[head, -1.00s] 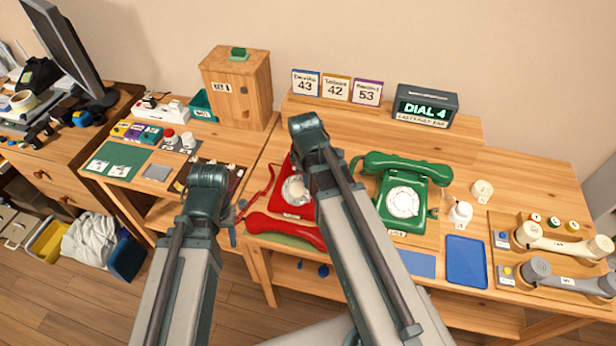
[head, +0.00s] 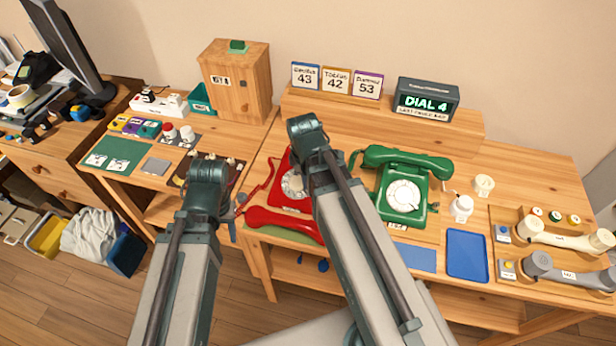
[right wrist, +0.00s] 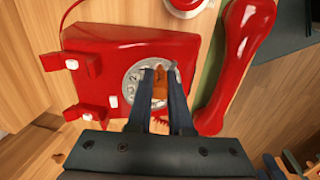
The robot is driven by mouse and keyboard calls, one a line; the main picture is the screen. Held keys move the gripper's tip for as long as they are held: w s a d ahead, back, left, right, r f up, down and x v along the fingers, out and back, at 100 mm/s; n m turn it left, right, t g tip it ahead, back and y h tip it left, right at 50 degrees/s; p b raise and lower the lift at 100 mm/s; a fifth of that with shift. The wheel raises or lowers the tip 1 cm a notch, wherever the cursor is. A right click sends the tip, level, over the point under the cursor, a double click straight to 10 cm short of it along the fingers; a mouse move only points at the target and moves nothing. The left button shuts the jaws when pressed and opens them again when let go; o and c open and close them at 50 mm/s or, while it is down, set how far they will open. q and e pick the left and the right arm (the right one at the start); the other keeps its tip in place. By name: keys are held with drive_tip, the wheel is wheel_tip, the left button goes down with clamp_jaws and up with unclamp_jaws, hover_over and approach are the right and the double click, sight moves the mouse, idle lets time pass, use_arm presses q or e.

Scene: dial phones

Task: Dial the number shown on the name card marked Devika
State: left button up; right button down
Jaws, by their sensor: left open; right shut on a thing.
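The name card marked Devika (head: 305,76) stands leftmost of three on the back shelf and reads 43. The red phone (right wrist: 130,45) has its cradle empty; its red handset (right wrist: 240,60) lies beside it, also visible in the head view (head: 284,223). My right gripper (right wrist: 160,80) is over the phone's pale rotary dial (right wrist: 135,80), shut on a small orange-brown piece (right wrist: 159,88). Whether that piece touches the dial I cannot tell. In the head view my right arm hides part of this phone. My left gripper (head: 238,210) is open, left of the red phone.
A green phone (head: 405,190) with handset on its cradle stands right of the red one. A display (head: 427,103) reads DIAL 4. A blue tray (head: 467,255), white and grey handsets (head: 565,276) lie farther right. A wooden box (head: 237,85) stands at the back left.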

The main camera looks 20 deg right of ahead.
drive_tip(key=shift+s+a+f, duration=0.1)
drive_tip(key=shift+s+a, duration=0.05)
drive_tip(key=shift+a, duration=0.05)
drive_tip(key=shift+s+a+r+p, duration=0.1)
drive_tip(key=shift+s+r+p, duration=0.05)
drive_tip(key=shift+r+p, duration=0.3)
drive_tip(key=shift+s+a+r+p, duration=0.1)
drive_tip(key=shift+s+r+p, duration=0.05)
drive_tip(key=shift+r+p, duration=0.2)
drive_tip(key=shift+r, duration=0.1)
wheel_tip(320, 180, up, 6)
drive_tip(key=s+a+p, duration=0.1)
drive_tip(key=s+p, duration=0.1)
drive_tip(key=p, duration=0.4)
drive_tip(key=shift+s+a+r, duration=0.15)
drive_tip(key=shift+s+a, duration=0.05)
drive_tip(key=shift+a, duration=0.1)
idle(1.1)
